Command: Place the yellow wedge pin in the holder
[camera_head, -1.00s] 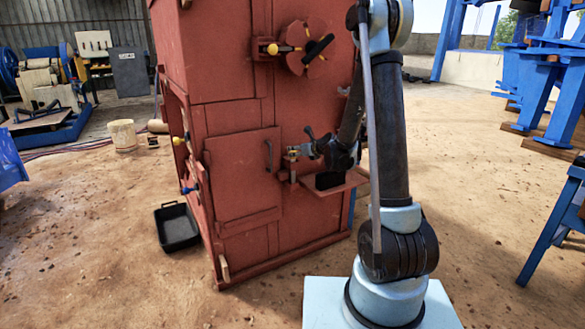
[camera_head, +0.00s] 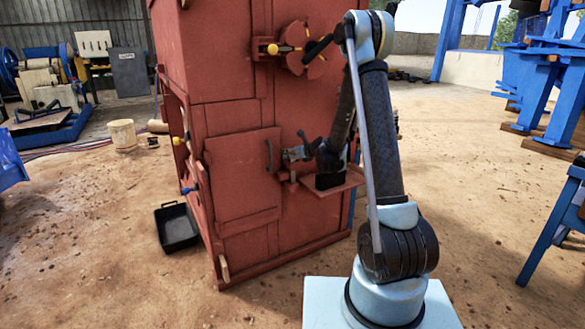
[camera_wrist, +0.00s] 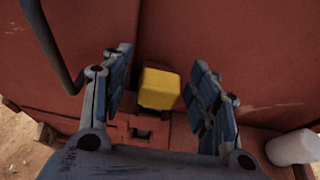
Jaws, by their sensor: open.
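The yellow wedge pin (camera_wrist: 159,88) stands against the red cabinet front in the wrist view, with its blocky yellow end showing. My gripper (camera_wrist: 163,86) is open, with one finger on each side of the pin and visible gaps between. A red bracket with a small dark slot (camera_wrist: 141,132) lies just below the pin and may be the holder. I cannot tell whether the pin sits in it. In the head view my gripper (camera_head: 294,154) is at the cabinet front, above a small red shelf, and it hides the pin.
The red crusher cabinet (camera_head: 240,190) has a door with a dark handle (camera_wrist: 52,45) left of my gripper. A red shelf (camera_head: 318,198) juts out below. A white cylinder (camera_wrist: 293,147) lies at the right. A black bin (camera_head: 177,228) is on the ground.

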